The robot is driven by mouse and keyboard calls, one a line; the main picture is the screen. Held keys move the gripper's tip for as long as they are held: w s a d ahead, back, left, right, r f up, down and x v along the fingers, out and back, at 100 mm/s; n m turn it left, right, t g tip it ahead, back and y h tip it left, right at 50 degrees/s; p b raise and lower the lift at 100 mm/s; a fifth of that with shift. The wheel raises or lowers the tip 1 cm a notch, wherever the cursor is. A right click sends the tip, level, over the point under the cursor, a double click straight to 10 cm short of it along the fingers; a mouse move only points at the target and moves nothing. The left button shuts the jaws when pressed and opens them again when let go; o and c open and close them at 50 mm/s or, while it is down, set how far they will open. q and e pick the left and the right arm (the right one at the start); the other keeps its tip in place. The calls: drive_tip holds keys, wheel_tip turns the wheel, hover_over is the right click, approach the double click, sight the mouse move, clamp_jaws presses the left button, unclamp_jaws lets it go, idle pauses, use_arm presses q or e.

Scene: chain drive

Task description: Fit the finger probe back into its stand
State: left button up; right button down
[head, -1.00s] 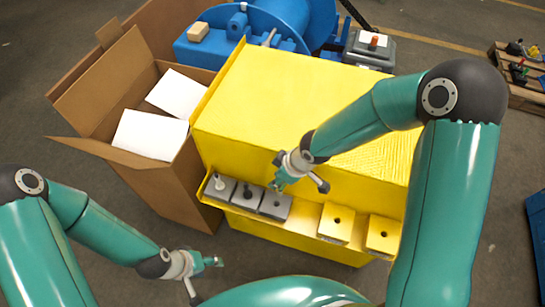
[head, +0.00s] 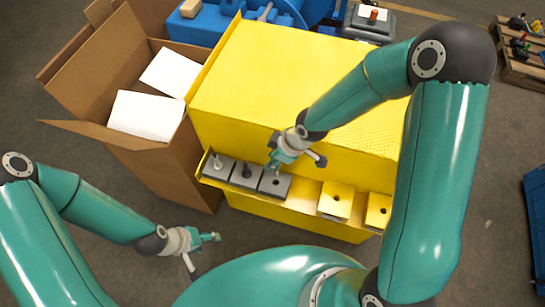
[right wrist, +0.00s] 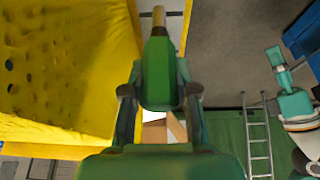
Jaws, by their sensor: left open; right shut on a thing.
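The finger probe, a green handle with a thin tan tip (right wrist: 158,75), is held between the fingers of my right gripper (right wrist: 160,100) in the right wrist view. In the head view my right gripper (head: 275,165) is above the yellow ledge, over the third grey block (head: 283,189). Fingers hide much of the probe there. Grey blocks with holes (head: 217,172) and yellow blocks with holes (head: 336,199) stand along the ledge; I cannot tell which is the probe's stand. The left two grey blocks have pieces standing in them. My left gripper (head: 212,237) is open, empty, low over the floor.
A large yellow housing (head: 300,75) rises behind the ledge. An open cardboard box (head: 170,165) with white sheets stands at its left. Blue machinery (head: 210,30) is at the back. A pallet (head: 520,70) lies far right.

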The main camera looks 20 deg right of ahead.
drive_tip(key=shift+f+b, duration=2.2)
drive_tip(key=shift+f, duration=0.3)
drive_tip(key=shift+f+b, duration=2.05)
drive_tip(key=c, duration=0.8)
unclamp_jaws()
drive_tip(key=shift+r, duration=0.1)
drive_tip(key=shift+r, duration=0.1)
drive_tip(key=v, duration=1.1)
drive_tip(key=shift+s+d+r, duration=0.15)
drive_tip(key=shift+r, duration=0.15)
